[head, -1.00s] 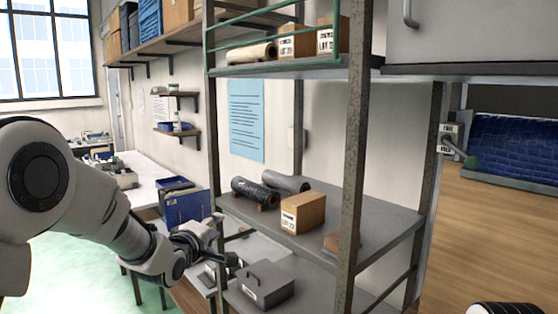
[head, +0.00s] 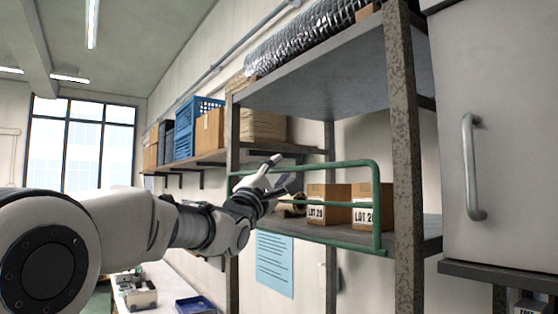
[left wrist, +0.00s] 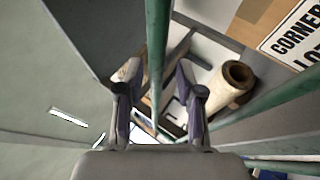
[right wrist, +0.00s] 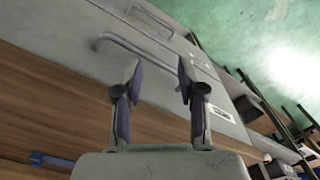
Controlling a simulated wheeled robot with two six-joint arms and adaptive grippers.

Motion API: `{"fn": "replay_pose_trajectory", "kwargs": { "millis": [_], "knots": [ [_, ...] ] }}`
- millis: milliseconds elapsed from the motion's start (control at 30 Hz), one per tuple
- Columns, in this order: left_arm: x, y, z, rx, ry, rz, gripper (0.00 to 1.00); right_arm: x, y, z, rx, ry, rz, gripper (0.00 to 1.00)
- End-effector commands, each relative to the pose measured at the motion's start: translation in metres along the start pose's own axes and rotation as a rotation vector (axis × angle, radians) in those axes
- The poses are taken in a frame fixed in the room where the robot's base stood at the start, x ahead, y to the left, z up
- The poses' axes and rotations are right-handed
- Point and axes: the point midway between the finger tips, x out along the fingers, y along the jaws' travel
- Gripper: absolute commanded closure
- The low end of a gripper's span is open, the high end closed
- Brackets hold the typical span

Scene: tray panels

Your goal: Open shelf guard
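The shelf guard (head: 377,205) is a green tubular frame across the front of a metal shelf, standing upright. My left gripper (head: 285,172) is at its upper rail, towards the left part. In the left wrist view, the green rail (left wrist: 157,45) runs between the two spread fingers of my left gripper (left wrist: 158,68). The fingers are apart, and I see no clear contact with the rail. My right gripper (right wrist: 158,66) is open and empty, seen only in the right wrist view.
Behind the guard sit two labelled cardboard boxes (head: 328,204) and a tan roll (left wrist: 232,78). A rusty shelf post (head: 402,150) and a grey cabinet (head: 500,130) stand right. In the right wrist view, a grey surface with bar handles (right wrist: 130,50) lies beyond the fingers.

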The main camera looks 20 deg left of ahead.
Motion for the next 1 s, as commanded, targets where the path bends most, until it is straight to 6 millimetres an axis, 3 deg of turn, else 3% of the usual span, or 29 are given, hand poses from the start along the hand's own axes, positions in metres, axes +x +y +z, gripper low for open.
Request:
{"fn": "replay_pose_trajectory", "kwargs": {
  "millis": [233,333,367,733,1000],
  "knots": [
    [0.002,0.000,0.000,0.000,0.000,0.001,0.63,0.000,0.000,0.000,0.000,0.000,0.000,0.60],
    [0.002,-0.001,0.000,0.001,0.000,0.001,0.98,0.000,0.000,0.000,0.000,0.000,0.000,0.60],
    [0.002,0.000,0.000,0.001,-0.001,0.001,1.00,0.000,0.000,0.000,0.000,0.000,0.000,0.60],
    [0.000,-0.001,-0.001,-0.005,-0.001,0.016,1.00,0.005,0.000,0.000,0.000,0.000,0.000,0.60],
    [-0.009,-0.002,-0.004,-0.040,-0.001,0.100,1.00,0.032,0.000,0.000,0.000,0.000,0.000,0.60]
  ]
}}
